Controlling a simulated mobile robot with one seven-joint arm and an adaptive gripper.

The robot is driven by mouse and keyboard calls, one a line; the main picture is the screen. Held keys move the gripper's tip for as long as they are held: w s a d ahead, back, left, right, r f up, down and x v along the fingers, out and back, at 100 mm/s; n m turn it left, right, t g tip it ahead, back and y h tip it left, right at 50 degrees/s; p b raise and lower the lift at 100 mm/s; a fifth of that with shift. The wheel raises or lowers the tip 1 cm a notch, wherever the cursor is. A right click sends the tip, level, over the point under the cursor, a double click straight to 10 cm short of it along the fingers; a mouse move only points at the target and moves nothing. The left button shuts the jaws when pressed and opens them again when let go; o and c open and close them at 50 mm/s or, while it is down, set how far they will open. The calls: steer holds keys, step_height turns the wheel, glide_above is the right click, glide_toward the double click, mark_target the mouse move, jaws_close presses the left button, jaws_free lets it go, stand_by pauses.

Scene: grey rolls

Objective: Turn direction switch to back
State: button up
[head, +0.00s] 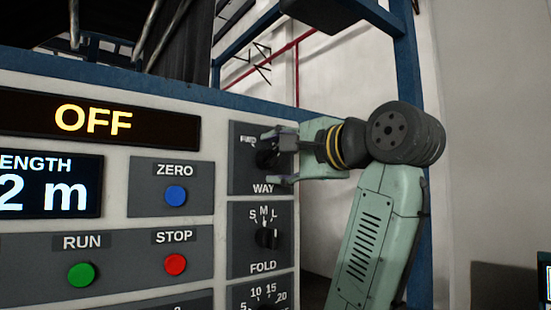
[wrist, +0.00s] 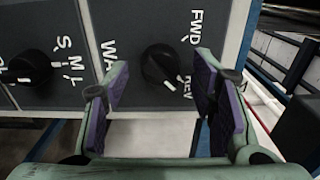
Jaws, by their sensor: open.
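The direction switch is a black rotary knob on the grey panel marked WAY, with FWD and REV labels. In the wrist view, the knob (wrist: 158,62) lies between and just beyond my fingers, with REV beside its lower right. In the head view, the knob (head: 266,158) is partly hidden by my gripper (head: 274,158). My gripper is open, one finger above and one below the knob. In the wrist view, the purple-padded fingers of my gripper (wrist: 162,86) stand apart on either side of it, with no clear contact.
The FOLD knob (head: 267,237) sits just below, and another dial is under it. The blue ZERO button (head: 176,196), red STOP button (head: 175,264) and green RUN button (head: 81,275) are to the left. A blue post (head: 407,80) stands right of the panel.

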steer(key=v, duration=1.1)
steer(key=shift+s, duration=0.1)
